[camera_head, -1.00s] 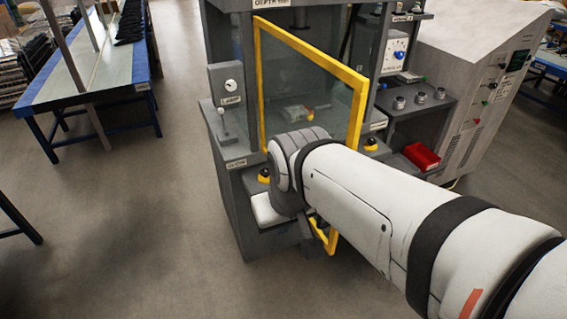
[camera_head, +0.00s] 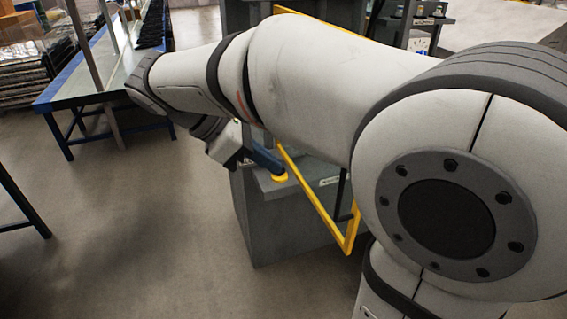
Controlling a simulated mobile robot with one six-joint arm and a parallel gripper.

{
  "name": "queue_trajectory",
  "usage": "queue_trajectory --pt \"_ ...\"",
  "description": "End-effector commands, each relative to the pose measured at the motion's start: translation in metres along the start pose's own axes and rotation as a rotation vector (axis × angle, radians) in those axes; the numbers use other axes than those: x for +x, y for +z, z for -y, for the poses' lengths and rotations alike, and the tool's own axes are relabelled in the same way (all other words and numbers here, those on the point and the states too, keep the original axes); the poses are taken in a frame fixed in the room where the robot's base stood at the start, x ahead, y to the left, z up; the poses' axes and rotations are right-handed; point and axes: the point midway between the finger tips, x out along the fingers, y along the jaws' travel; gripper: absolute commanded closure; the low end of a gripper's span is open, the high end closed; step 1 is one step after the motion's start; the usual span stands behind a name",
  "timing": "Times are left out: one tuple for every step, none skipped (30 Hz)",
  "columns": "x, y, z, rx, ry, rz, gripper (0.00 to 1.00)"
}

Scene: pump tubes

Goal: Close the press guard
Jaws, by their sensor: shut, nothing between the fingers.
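The press guard (camera_head: 318,208) is a yellow-framed clear panel on the grey press. My gripper (camera_head: 272,165) is shut and empty, at the left side of the press. It is close to a yellow-ringed button (camera_head: 280,177) and the left end of the guard's lower bar. I cannot tell whether it touches either.
The grey press body (camera_head: 290,225) stands under and behind my arm. A blue-edged workbench (camera_head: 85,85) is at the upper left, with shelving (camera_head: 25,75) beyond it. Small instruments (camera_head: 420,42) show at the upper right.

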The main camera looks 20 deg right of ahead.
Motion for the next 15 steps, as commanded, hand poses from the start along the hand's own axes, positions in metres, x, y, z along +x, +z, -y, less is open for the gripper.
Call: queue_trajectory --pt "0.001 -0.001 -0.001 -0.014 0.0 0.013 1.0" --pt "0.003 0.0 -0.001 -0.017 0.0 0.017 1.0" --pt "0.006 0.001 -0.001 -0.018 -0.001 0.019 1.0" --pt "0.01 0.001 -0.001 -0.018 -0.001 0.018 1.0" --pt "0.015 0.001 0.0 -0.017 -0.001 0.017 1.0" --pt "0.022 0.001 0.0 -0.016 -0.003 0.017 1.0" --pt "0.028 0.001 0.0 -0.016 -0.003 0.016 1.0" --pt "0.034 0.002 0.0 -0.015 -0.004 0.016 1.0" --pt "0.043 0.002 0.0 -0.015 -0.004 0.016 1.0" --pt "0.05 0.002 0.0 -0.015 -0.004 0.016 1.0" --pt "0.057 0.002 0.0 -0.015 -0.005 0.016 1.0" --pt "0.066 0.002 0.0 -0.015 -0.004 0.016 1.0" --pt "0.072 0.002 0.0 -0.015 -0.005 0.016 1.0" --pt "0.079 0.002 0.0 -0.015 -0.005 0.015 1.0" --pt "0.087 0.002 0.0 -0.014 -0.005 0.015 1.0"
